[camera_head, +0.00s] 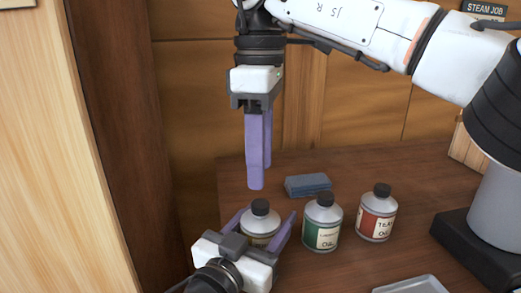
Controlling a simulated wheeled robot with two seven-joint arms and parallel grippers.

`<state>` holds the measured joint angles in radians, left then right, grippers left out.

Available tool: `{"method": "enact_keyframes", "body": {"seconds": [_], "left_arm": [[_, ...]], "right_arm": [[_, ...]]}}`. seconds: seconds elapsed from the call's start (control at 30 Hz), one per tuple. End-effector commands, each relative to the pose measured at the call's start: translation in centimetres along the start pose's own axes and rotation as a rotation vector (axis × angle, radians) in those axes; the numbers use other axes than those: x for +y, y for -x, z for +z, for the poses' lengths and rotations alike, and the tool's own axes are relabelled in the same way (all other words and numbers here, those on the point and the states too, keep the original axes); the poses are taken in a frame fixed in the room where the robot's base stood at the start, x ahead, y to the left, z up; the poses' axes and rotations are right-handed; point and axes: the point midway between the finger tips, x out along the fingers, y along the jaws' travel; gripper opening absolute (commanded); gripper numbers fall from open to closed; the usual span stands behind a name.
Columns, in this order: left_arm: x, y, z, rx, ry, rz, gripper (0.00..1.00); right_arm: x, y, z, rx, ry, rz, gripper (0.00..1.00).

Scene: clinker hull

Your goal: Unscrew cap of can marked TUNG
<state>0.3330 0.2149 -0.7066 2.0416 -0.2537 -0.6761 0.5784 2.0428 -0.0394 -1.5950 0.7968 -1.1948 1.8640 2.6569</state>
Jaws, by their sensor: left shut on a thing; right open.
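A grey can (260,223) with a black screw cap (260,207) stands upright on the brown bench top. My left gripper (268,214) is shut on this can, with its purple fingers on either side of the body. The can's label is mostly hidden by the gripper, so I cannot read TUNG on it. The cap is on the can. My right gripper (258,187) is open and empty, pointing down above the cap with a small gap. Its two fingers partly overlap in this view.
A green-labelled can (322,222) and a red-labelled can (376,213), both black-capped, stand to the right. A blue-grey block (308,185) lies behind them. A grey tray (412,286) is at the front right. A dark base with a grey cylinder (497,205) stands far right.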

Motion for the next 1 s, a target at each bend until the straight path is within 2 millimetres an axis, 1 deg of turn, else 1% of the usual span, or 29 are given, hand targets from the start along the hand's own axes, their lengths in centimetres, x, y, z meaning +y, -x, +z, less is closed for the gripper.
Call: {"method": "enact_keyframes", "body": {"seconds": [0.03,0.2,0.4,0.53,0.77,0.8,0.83,0.97,1.0], "left_arm": [[0.0,0.0,0.1,-0.002,-0.001,0.0,0.0],[0.0,0.0,0.1,-0.002,-0.001,0.0,0.0],[0.0,0.0,0.1,-0.002,-0.001,0.0,0.0],[0.0,0.0,0.1,-0.002,-0.001,0.0,0.0],[0.0,0.0,0.1,-0.002,-0.001,0.0,0.0],[0.0,0.0,0.1,-0.002,-0.001,0.0,0.0],[0.0,0.0,0.1,-0.002,-0.001,0.0,0.0],[0.0,0.0,0.1,-0.002,-0.001,0.0,0.0],[0.0,0.0,0.1,-0.002,-0.001,0.0,0.0]], "right_arm": [[0.0,-0.9,0.1,-0.001,0.002,-0.003,0.42],[0.0,-3.6,0.1,-0.001,0.002,-0.005,0.42],[0.0,-5.9,0.1,0.0,0.001,-0.002,0.42],[0.0,-6.5,0.1,0.0,0.002,-0.001,0.42],[0.0,-6.6,0.1,0.0,0.002,-0.001,0.42],[0.0,-6.6,0.1,0.0,0.002,-0.001,0.4],[0.0,-6.6,0.1,0.0,0.002,-0.001,0.35],[0.0,-6.6,0.1,0.0,0.002,-0.001,0.13],[0.0,-6.6,0.1,0.0,0.002,-0.001,0.06]]}}
